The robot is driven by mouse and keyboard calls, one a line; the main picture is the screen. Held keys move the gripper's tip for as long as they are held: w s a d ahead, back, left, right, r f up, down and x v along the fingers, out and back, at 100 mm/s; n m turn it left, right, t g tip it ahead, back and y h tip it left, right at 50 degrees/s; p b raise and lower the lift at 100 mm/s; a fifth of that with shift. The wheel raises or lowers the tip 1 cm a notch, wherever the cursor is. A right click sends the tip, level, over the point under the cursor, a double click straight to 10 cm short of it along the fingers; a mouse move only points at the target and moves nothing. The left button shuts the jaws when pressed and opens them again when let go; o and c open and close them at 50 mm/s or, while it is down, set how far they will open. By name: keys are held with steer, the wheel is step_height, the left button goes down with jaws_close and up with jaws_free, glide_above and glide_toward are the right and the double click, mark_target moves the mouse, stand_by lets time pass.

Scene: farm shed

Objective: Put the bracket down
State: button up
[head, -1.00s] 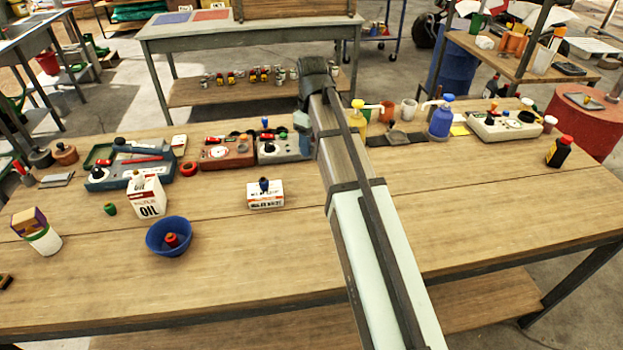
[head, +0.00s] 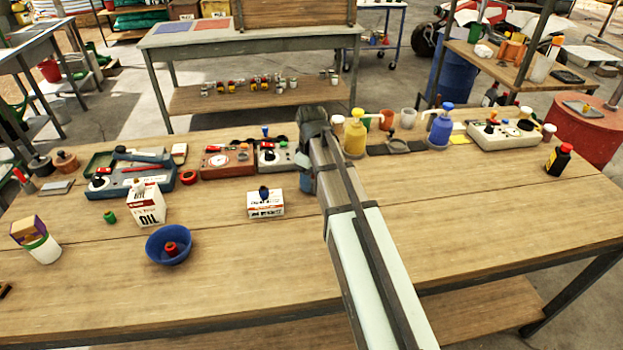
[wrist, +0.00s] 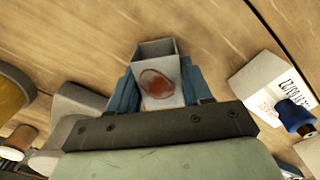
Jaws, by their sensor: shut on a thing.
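The bracket (wrist: 155,48) is a grey, box-like piece with a red-brown patch on its face, held between the blue fingers of my gripper (wrist: 160,85) in the wrist view. Bare wood lies beyond it; I cannot tell whether it touches the table. In the head view my gripper (head: 307,181) is just right of a white box with a dark blue knob on top (head: 265,203). My arm hides most of the gripper there, and the bracket cannot be made out. The same white box (wrist: 262,85) shows at right in the wrist view.
Behind my gripper are a grey control box (head: 275,158), a yellow pump bottle (head: 355,140) and a blue pump bottle (head: 439,132). An oil carton (head: 146,207) and a blue bowl (head: 168,246) stand to the left.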

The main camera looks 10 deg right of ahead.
mark_target(312, 177)
steer(key=shift+f, duration=0.1)
steer(key=o, duration=1.1)
step_height(312, 177, up, 12)
stand_by(0.4)
steer(key=shift+o, duration=0.3)
